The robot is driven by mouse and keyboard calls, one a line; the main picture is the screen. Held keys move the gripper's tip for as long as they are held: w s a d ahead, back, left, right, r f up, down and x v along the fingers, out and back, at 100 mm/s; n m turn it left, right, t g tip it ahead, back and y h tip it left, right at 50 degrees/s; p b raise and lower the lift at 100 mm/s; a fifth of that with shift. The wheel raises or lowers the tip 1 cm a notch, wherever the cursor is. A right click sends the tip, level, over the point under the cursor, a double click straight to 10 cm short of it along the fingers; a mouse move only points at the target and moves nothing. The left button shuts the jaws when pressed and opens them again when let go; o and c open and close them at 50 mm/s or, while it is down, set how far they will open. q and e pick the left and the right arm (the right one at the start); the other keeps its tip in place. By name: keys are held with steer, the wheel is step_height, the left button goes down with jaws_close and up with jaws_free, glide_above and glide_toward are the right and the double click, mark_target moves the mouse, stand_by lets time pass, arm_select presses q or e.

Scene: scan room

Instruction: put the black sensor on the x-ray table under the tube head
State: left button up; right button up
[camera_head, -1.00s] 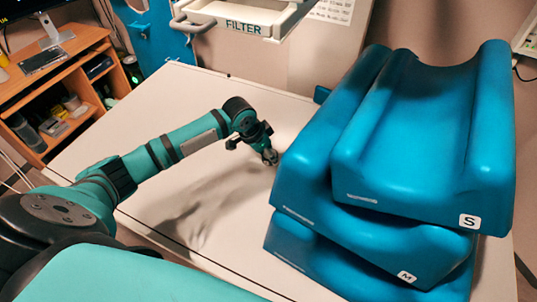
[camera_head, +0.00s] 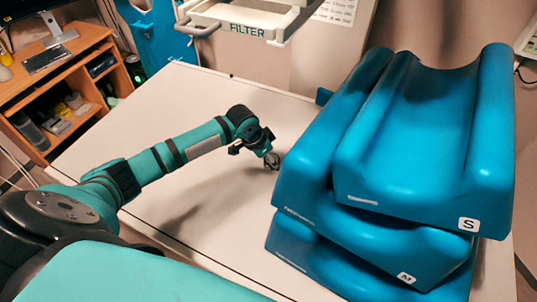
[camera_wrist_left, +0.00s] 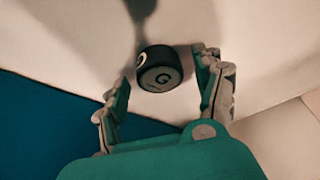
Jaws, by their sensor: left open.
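My left gripper (camera_head: 271,160) is low over the table, just left of the blue cushions. In the left wrist view its open fingers (camera_wrist_left: 157,88) stand on either side of the black piece, which lies near the tips. I cannot make out the piece in the head view. The tube head's part marked "FILTER" (camera_head: 247,29) hangs above the table's far side.
A stack of large blue cushions (camera_head: 400,150), marked S and M, fills the table's right part, close beside my left gripper. A wooden desk (camera_head: 75,85) stands at the left. The table's middle and left are clear.

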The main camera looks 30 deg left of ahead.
arm_select(q)
steer(key=b+v, duration=0.1)
steer(key=v, duration=1.1)
steer(key=shift+a, duration=0.1)
stand_by(1.4)
stand_by(0.6)
